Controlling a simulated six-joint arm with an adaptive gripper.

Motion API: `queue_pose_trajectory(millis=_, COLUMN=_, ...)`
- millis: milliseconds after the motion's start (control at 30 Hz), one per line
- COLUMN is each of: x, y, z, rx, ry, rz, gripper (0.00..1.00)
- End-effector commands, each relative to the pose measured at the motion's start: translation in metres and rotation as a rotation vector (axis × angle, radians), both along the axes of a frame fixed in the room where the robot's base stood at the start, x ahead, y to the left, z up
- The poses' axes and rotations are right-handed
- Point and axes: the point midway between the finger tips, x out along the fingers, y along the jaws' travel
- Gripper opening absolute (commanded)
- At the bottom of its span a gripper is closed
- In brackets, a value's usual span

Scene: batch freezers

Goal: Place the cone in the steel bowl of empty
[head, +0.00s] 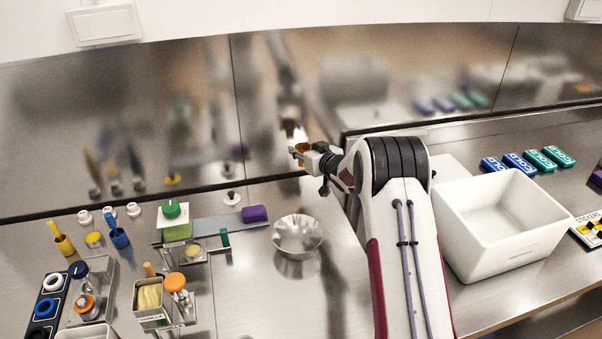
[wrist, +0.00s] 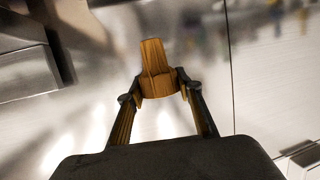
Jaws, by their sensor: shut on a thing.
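My gripper (head: 297,152) is raised above the counter near the back wall, up and slightly right of the steel bowl. In the wrist view, my gripper (wrist: 157,97) is shut on a brown, ridged cone (wrist: 155,68), with one finger on each side of it. In the head view the cone is small, and only a brownish bit shows at the fingertips. The steel bowl (head: 298,234) stands on the counter left of my arm, and it looks empty. The cone is apart from the bowl.
A large white bin (head: 500,225) stands right of my arm, with blue and green cold packs (head: 522,163) behind it. Left of the bowl are a purple block (head: 254,214), a green-knobbed container (head: 174,220), and several tools and pots. Counter around the bowl is mostly clear.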

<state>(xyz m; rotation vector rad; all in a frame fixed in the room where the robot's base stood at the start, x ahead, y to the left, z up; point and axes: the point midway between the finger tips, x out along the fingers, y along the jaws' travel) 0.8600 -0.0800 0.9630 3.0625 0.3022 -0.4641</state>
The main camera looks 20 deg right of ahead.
Motion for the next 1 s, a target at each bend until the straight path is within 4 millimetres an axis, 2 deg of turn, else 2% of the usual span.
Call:
queue_pose_trajectory(millis=233, x=0.000, y=0.001, z=0.022, rx=-0.001, ry=-0.002, rz=0.002, gripper=0.27)
queue_pose_trajectory(millis=367, x=-0.010, y=0.004, z=0.027, rx=0.000, ry=0.000, rz=0.000, gripper=0.27)
queue_pose_trajectory(millis=1000, x=-0.096, y=0.036, z=0.024, rx=0.000, ry=0.001, rz=0.031, gripper=0.27)
